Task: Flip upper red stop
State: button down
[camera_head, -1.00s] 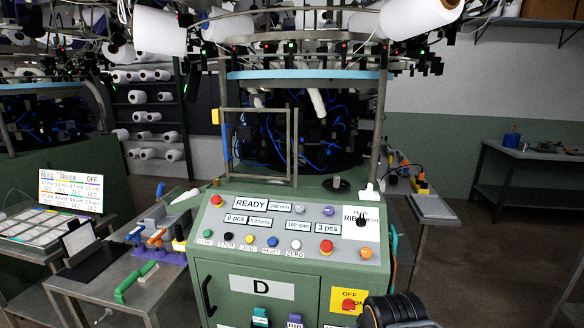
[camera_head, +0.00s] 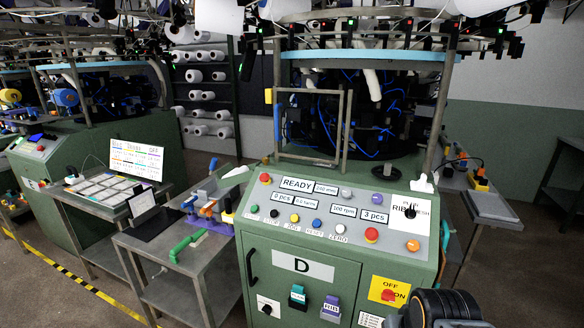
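The green machine's sloping control panel (camera_head: 300,208) faces me. A red button (camera_head: 265,178) sits at its upper left corner, beside the READY display. A red rotary switch (camera_head: 389,295) is on the yellow OFF/ON plate on the cabinet front. I cannot tell from the labels which of these is the upper red stop. A dark part of my arm shows at the lower right, near the yellow plate. My gripper's fingers are not in view.
A table with a display screen (camera_head: 136,157) is further left. A grey cart (camera_head: 478,203) stands at the right. Floor with a yellow-black line (camera_head: 95,288) is open at the lower left.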

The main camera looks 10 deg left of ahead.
aim_at(265, 177)
jog(key=u, duration=0.5)
jog(key=k, duration=0.6)
jog(key=u, duration=1.2)
jog(key=i, duration=1.7)
jog(key=z, duration=0.4)
